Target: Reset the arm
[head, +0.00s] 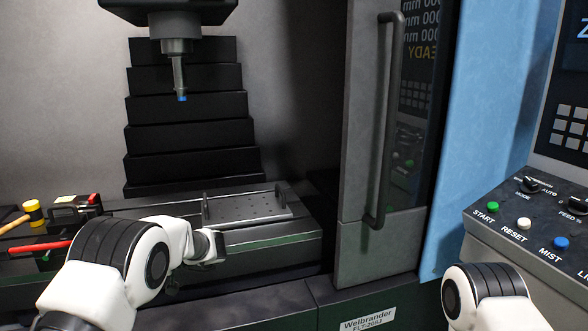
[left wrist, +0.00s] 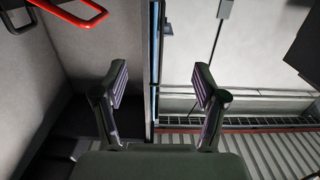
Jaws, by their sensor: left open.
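My left arm comes in from the lower left in the head view, and its gripper (head: 214,247) is by the front of the machine bed, partly hidden by the wrist. In the left wrist view my left gripper (left wrist: 160,98) is open, its two fingers apart with nothing between them. My right arm (head: 488,295) shows at the lower right in front of the control panel; its gripper is out of view.
A perforated plate with two handles (head: 247,209) lies on the machine bed. A spindle with a blue tip (head: 181,80) hangs above. The sliding door with its long handle (head: 382,120) is at centre right. A mallet (head: 33,211) lies at left. The control panel (head: 540,228) is at right.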

